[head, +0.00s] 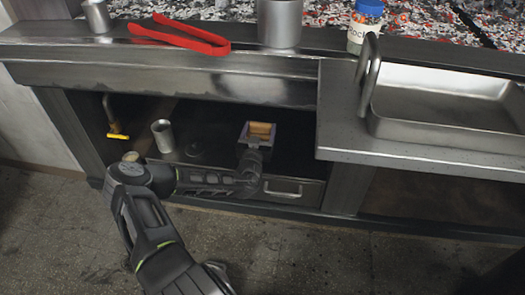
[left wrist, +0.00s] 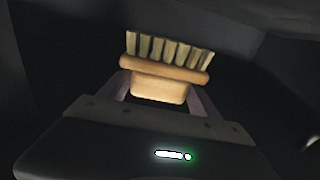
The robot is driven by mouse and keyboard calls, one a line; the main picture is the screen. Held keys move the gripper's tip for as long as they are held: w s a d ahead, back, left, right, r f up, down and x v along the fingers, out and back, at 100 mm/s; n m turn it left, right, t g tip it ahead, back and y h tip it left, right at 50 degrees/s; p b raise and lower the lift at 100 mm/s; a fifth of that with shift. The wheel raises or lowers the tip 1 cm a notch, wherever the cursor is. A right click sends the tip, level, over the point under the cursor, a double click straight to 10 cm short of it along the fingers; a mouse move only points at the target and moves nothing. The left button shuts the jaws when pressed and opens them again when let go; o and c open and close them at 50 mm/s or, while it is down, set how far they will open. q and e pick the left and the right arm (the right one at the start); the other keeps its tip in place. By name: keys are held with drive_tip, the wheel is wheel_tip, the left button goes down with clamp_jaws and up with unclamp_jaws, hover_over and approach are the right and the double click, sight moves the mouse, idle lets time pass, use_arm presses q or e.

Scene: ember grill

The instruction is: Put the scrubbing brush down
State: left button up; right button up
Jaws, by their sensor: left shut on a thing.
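The scrubbing brush (left wrist: 160,72) has a light wooden body and pale bristles in tufts. In the left wrist view it sits between the fingers of my left gripper (left wrist: 158,88), bristles pointing up in that picture. In the head view the gripper (head: 258,140) reaches into the dark open shelf under the grill counter, and the brush (head: 261,129) shows as a small tan block between its fingers. The gripper is shut on the brush. Whether the brush touches the shelf floor cannot be told. My right gripper is not in view.
A metal cup (head: 163,136) stands on the shelf left of my gripper, near a yellow-handled valve (head: 118,136). The counter edge (head: 170,75) overhangs above. Red tongs (head: 180,36), a metal pot (head: 280,24), a labelled jar (head: 364,24) and a steel tray (head: 440,135) are on top.

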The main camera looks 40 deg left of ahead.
use_arm(q)
drive_tip(key=shift+s+r, duration=0.1)
wheel_tip(320, 180, down, 5)
drive_tip(key=b, duration=0.2)
drive_tip(key=shift+b, duration=0.3)
wheel_tip(320, 180, down, 4)
drive_tip(key=shift+f+b, duration=0.15)
drive_tip(key=shift+b, duration=1)
drive_tip(key=shift+f, duration=0.35)
